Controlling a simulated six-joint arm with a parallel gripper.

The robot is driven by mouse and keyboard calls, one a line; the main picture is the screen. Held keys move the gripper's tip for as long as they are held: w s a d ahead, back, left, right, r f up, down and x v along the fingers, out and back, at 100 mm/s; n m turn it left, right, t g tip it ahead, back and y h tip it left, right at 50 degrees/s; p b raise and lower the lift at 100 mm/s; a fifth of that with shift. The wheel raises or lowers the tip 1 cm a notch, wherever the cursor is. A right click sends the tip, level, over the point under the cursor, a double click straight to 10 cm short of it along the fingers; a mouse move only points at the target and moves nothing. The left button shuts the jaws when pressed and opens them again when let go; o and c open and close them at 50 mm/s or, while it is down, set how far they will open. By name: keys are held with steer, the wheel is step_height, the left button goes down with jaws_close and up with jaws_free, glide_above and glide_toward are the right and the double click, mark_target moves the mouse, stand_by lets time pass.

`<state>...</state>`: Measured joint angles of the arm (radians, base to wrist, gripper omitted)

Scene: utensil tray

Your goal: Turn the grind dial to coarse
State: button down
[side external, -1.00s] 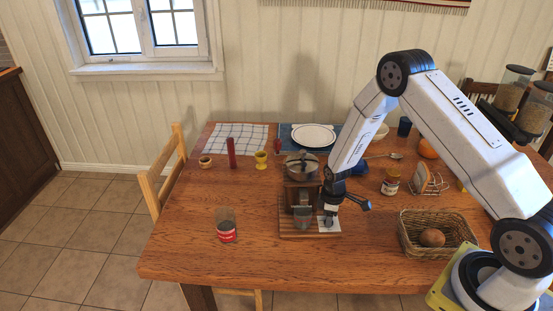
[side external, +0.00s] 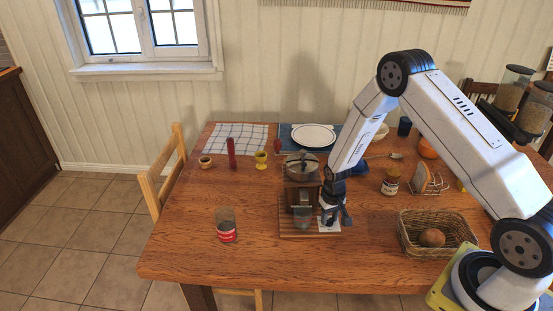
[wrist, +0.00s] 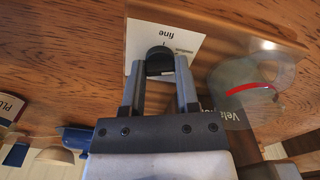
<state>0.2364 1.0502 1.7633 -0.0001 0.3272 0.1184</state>
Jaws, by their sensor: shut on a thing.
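The coffee grinder (side external: 302,193) stands on a slatted wooden base on the table, with a metal hopper on top. A white scale card (wrist: 186,38) shows beside the dial in the wrist view, with "fine" readable upside down and a smaller word that is hard to read. The black grind dial (wrist: 159,54) sits between the two fingers of my gripper (wrist: 160,68), which is shut on it. In the side view my gripper (side external: 329,219) is low at the grinder's right side and hides the dial. I cannot tell which mark the dial points to.
A wicker basket (side external: 408,245) holding a brown round item is to the right. A jar (side external: 391,181) and a toast rack (side external: 428,184) stand behind it. The table's front left is mostly clear.

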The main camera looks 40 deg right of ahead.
mark_target(330, 219)
steer(key=m, duration=0.5)
steer(key=shift+m, duration=0.3)
steer(key=shift+s+m, duration=0.1)
steer(key=shift+m, duration=2.2)
steer(key=shift+c, duration=1.8)
jaws_free()
steer(key=shift+r, duration=0.15)
steer(key=shift+r, duration=3.75)
